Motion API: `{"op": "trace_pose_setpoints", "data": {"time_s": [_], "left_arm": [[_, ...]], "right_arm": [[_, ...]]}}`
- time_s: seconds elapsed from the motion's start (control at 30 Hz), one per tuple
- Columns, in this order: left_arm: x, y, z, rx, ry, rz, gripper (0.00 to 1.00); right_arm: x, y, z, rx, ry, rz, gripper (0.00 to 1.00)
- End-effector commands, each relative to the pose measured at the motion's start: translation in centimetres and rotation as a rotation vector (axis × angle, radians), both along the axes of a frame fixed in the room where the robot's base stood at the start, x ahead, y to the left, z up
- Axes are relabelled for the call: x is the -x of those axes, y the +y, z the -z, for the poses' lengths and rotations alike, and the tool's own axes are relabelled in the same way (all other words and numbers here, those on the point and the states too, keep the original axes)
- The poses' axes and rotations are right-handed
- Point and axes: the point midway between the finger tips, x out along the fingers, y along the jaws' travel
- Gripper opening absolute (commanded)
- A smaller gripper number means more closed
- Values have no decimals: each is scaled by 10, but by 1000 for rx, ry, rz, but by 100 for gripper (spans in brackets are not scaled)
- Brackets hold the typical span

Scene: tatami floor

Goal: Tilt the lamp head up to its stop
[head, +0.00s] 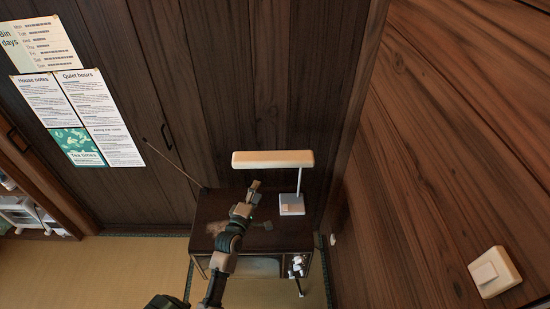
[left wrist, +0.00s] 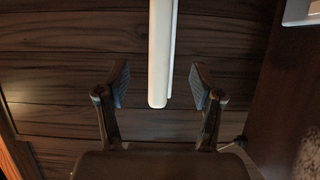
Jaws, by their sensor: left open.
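A desk lamp stands on a small dark desk (head: 262,238). Its long cream head (head: 273,159) lies level on top of a thin post (head: 299,182) that rises from a pale square base (head: 291,205). My left gripper (head: 254,186) is below the left part of the head in the head view. In the left wrist view my left gripper (left wrist: 160,84) is open, and the end of the lamp head (left wrist: 161,55) shows between its fingers with a gap on each side. I see no contact; the depth between them is unclear. My right gripper is not in view.
A dark plank wall stands behind the desk and a wooden wall (head: 440,150) closes the right side, with a light switch (head: 494,272) on it. Tatami floor (head: 110,270) is clear at the left.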

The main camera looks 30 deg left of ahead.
Motion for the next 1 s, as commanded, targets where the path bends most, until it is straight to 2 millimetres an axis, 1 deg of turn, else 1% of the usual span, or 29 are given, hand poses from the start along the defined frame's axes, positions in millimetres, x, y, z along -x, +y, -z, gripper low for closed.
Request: {"op": "trace_pose_setpoints", "data": {"time_s": [0.4, 0.6, 0.7, 0.8, 1.0], "left_arm": [[-97, 15, 1, -4, 5, 2, 67], [-136, 21, 1, -4, 5, 1, 67], [-149, 23, 2, -4, 6, 2, 67], [-157, 24, 2, -4, 5, 1, 67], [-161, 25, 3, -5, 6, 2, 67]], "right_arm": [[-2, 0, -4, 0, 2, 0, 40], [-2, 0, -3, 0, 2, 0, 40], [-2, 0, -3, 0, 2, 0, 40], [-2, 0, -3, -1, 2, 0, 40], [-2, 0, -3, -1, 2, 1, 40]]}}
